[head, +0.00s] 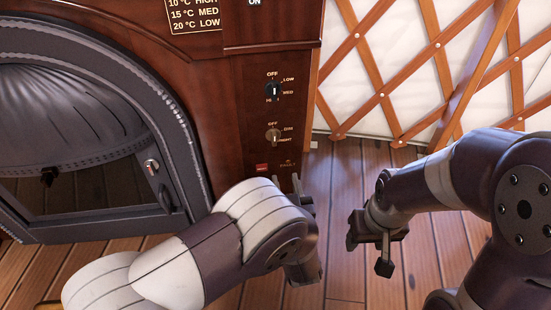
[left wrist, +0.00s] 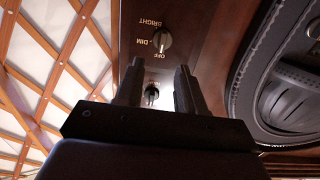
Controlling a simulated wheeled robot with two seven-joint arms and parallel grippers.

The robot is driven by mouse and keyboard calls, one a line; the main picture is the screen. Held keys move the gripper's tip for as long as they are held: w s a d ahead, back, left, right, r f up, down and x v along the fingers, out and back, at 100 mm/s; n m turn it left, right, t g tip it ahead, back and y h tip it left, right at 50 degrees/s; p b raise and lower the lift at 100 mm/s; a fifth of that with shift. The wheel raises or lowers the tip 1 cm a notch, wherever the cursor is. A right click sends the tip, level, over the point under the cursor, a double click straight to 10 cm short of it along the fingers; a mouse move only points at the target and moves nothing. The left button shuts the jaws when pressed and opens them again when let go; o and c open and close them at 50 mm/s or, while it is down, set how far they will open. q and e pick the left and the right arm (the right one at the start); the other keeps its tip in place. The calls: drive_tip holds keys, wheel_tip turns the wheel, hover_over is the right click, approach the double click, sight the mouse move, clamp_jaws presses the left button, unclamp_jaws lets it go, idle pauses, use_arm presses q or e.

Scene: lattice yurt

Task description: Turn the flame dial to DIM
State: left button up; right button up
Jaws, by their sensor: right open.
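The flame dial (head: 273,136) is a round grey-brown knob on the wooden panel, marked OFF, DIM and BRIGHT. Its light pointer bar stands nearly upright, in line with OFF above it; which end points is too small to tell. The dial also shows upside down in the left wrist view (left wrist: 162,40), beyond the fingertips and not between them. My left gripper (head: 299,190) is low in front of the panel, below and right of the dial, apart from it. Its fingers (left wrist: 157,72) are spread and empty. My right gripper (head: 370,240) is open and empty, farther right above the floor.
A darker dial (head: 273,91) marked OFF, LOW and MED sits above the flame dial. A red button (head: 262,168) is below it. A dark stove with a glass door (head: 90,185) stands left. A lattice wall (head: 400,70) is right; the plank floor (head: 340,200) between is clear.

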sight(275, 141)
use_arm(q)
drive_tip(key=w+b, duration=0.2)
drive_tip(key=w, duration=0.2)
drive_tip(key=w+a+b, duration=0.1)
drive_tip(key=w+b, duration=0.1)
drive_tip(key=w, duration=0.2)
drive_tip(key=w+a+b, duration=0.1)
drive_tip(key=w+b, duration=0.1)
drive_tip(key=w, duration=0.2)
drive_tip(key=shift+a+r+b, duration=0.15)
drive_tip(key=shift+r+b, duration=0.1)
drive_tip(key=shift+b, duration=0.15)
drive_tip(key=shift+w+r, duration=0.1)
drive_tip(key=shift+w, duration=0.15)
drive_tip(key=shift+r, duration=0.1)
clamp_jaws()
